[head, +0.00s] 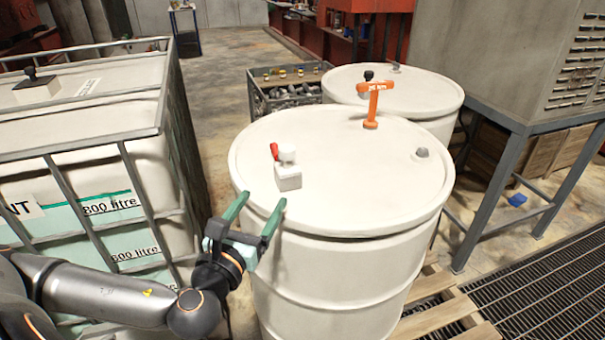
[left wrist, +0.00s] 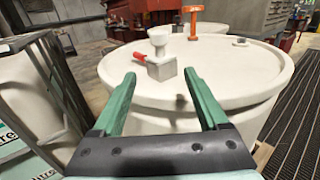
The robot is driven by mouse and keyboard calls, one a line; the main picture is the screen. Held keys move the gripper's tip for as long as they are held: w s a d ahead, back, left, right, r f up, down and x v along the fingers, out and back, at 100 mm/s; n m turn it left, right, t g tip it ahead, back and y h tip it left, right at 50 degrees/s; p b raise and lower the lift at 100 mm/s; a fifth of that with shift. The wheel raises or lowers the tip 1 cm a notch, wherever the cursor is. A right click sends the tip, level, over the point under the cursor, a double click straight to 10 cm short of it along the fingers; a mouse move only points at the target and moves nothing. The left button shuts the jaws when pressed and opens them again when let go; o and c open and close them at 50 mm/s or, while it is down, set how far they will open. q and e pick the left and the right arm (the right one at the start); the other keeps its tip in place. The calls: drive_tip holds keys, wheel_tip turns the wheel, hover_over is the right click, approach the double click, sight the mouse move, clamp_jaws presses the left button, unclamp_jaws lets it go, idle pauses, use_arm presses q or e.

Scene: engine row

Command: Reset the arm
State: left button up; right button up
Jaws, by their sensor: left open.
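My left gripper (head: 258,212) has green fingers spread apart with nothing between them. It is at the front left rim of a large white drum (head: 350,200). In the left wrist view, the open fingers (left wrist: 160,90) point towards a small white block with a round white top and a red lever (left wrist: 162,66) on the drum lid. That fitting also shows in the head view (head: 288,177), just beyond the fingertips and apart from them. My right gripper is in neither view.
An orange T-shaped tool (head: 373,103) stands on the drum lid near its back. A caged white tank (head: 90,180) is close on the left. A second drum (head: 420,88) and a metal-legged stand (head: 520,150) are behind right. A wooden pallet (head: 440,312) lies below.

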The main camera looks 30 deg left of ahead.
use_arm(q)
drive_tip(key=s+d+f+n+g+h, duration=0.1)
drive_tip(key=s+d+f+n+g, duration=0.2)
drive_tip(key=s+f+n+g, duration=0.45)
drive_tip(key=s+d+f+n+g+h, duration=0.2)
drive_tip(key=s+d+f+n, duration=0.15)
drive_tip(key=f+n, duration=0.7)
drive_tip(key=s+d+f+n+g+h, duration=0.1)
drive_tip(key=s+d+f+n+g, duration=0.4)
drive_tip(key=n, duration=0.8)
drive_tip(key=w+d+f+t+h, duration=0.1)
drive_tip(key=f+t, duration=0.2)
drive_tip(key=f, duration=0.3)
drive_tip(key=w+d+f+t+h, duration=0.1)
drive_tip(key=w+f+t, duration=0.1)
drive_tip(key=f, duration=0.4)
drive_tip(key=shift+d+t+h, duration=0.25)
drive_tip(key=shift+t+h, duration=0.15)
drive_tip(key=shift+t, duration=0.25)
drive_tip(key=shift+w, duration=0.1)
